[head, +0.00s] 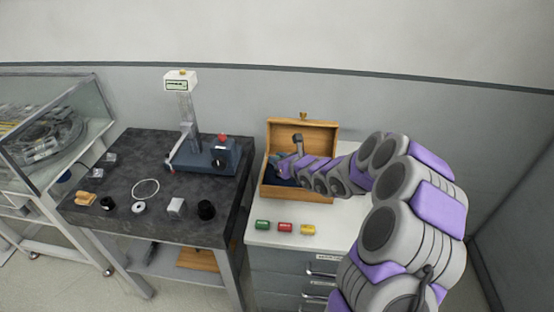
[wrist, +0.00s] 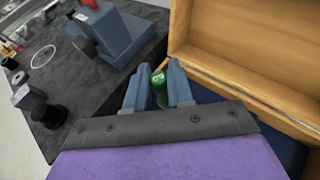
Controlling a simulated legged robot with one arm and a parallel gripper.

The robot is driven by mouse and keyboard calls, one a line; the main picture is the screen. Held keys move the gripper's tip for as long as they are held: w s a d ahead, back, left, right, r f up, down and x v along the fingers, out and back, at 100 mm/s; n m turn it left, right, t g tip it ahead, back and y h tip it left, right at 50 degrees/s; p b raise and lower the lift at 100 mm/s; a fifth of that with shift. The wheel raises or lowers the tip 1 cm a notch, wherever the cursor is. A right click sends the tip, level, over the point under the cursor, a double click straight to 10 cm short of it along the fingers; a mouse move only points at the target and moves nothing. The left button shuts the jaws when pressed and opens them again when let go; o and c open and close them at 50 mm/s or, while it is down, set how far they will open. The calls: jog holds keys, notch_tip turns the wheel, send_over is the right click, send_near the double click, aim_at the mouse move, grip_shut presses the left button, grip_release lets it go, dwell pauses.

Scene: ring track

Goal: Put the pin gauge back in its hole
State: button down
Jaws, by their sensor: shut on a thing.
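My gripper (wrist: 158,67) is shut on a small green cylinder (wrist: 159,77), which I take to be the pin gauge; only its green end shows between the blue-grey fingers in the wrist view. In the head view my gripper is at the open wooden box (head: 297,192), over its left part, and the held piece cannot be made out. The box has a dark blue lining (wrist: 286,150), also seen at the right in the wrist view. Its holes are hidden or too small to see.
Green (head: 262,225), red (head: 285,227) and yellow (head: 307,230) cylinders lie in front of the box on the white cabinet top (head: 270,238). A dark table (head: 150,215) at left bears a blue-based gauge stand (head: 205,158), a ring (head: 145,189) and several small parts.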

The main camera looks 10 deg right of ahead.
jog(key=shift+d, duration=0.25)
jog(key=shift+f, duration=1.8)
jog(key=c, duration=0.9)
grip_release()
jog(key=shift+p+v, duration=1.55)
jog(key=shift+v, duration=7.05)
